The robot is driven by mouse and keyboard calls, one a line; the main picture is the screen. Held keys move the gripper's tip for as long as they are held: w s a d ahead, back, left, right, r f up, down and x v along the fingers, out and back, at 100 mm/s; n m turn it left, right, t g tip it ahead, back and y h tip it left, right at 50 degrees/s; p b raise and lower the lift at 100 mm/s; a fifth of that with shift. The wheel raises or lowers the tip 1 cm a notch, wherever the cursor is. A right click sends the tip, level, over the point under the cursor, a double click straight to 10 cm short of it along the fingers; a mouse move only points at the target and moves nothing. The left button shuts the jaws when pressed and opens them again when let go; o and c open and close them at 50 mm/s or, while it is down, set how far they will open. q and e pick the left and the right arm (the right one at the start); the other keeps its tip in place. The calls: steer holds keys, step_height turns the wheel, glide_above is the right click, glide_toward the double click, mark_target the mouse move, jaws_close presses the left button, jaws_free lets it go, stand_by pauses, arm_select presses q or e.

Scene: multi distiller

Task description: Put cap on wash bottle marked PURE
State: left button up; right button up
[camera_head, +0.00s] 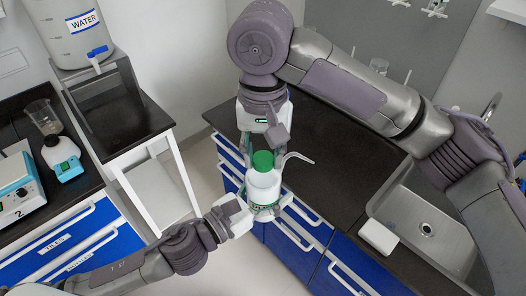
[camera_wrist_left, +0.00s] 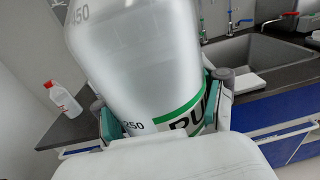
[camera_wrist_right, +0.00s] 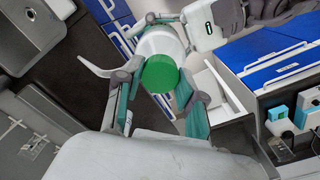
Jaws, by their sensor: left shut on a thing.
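The wash bottle (camera_head: 263,188) is white with a green cap (camera_head: 263,159) and a bent white spout (camera_head: 297,158). The left wrist view shows its body (camera_wrist_left: 145,65) close up, with a partly hidden "PU" label (camera_wrist_left: 190,122). My left gripper (camera_head: 248,208) is shut on the lower bottle and holds it up, roughly upright. My right gripper (camera_head: 262,143) is above the bottle. In the right wrist view its spread fingers (camera_wrist_right: 157,85) stand on either side of the cap (camera_wrist_right: 160,74), seemingly without pressing it. How firmly the cap sits on the bottle cannot be told.
A dark counter (camera_head: 325,190) with blue drawers lies behind the bottle, and a sink (camera_head: 430,225) is at right. A WATER tank (camera_head: 78,35) stands at upper left. A red-capped wash bottle (camera_wrist_left: 63,100) shows in the left wrist view.

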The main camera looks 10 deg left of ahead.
steer(key=o, duration=0.4)
steer(key=shift+o, duration=0.2)
step_height(320, 180, up, 12)
stand_by(0.8)
